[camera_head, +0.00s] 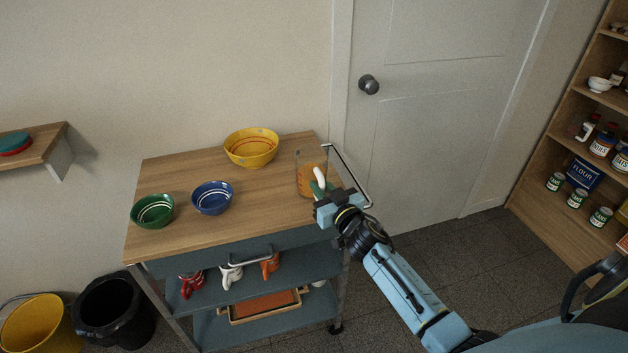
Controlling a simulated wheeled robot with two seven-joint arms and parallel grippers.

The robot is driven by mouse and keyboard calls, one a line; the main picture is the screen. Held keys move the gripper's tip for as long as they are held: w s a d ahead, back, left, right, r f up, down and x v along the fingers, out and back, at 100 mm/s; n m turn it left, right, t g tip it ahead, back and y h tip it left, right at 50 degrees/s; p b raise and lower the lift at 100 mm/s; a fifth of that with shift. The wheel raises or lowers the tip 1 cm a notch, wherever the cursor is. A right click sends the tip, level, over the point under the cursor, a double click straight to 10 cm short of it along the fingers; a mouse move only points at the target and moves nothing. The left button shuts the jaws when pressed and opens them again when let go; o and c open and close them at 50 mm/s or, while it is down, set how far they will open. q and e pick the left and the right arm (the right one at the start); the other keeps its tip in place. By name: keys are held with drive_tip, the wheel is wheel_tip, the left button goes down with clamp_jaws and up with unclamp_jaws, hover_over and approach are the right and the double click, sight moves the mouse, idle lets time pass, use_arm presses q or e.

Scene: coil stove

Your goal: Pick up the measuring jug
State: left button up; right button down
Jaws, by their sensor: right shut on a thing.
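The measuring jug (303,179) is clear with orange markings. It stands at the right end of the wooden cart top (262,186), near the cart's metal handle. My right gripper (321,189) reaches in from the lower right and is shut on the jug at its near right side. The gripper hides part of the jug there. Whether the jug is lifted off the wood I cannot tell. My left gripper is not in view.
A yellow bowl (251,147), a blue bowl (212,198) and a green bowl (153,211) stand on the cart top. Mugs (231,275) hang or stand below. A door (430,110) is behind; a stocked shelf (540,195) stands right.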

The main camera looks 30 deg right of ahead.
drive_tip(key=shift+r, duration=0.1)
wheel_tip(320, 180, up, 10)
drive_tip(key=p, duration=0.3)
drive_tip(key=shift+p, duration=0.3)
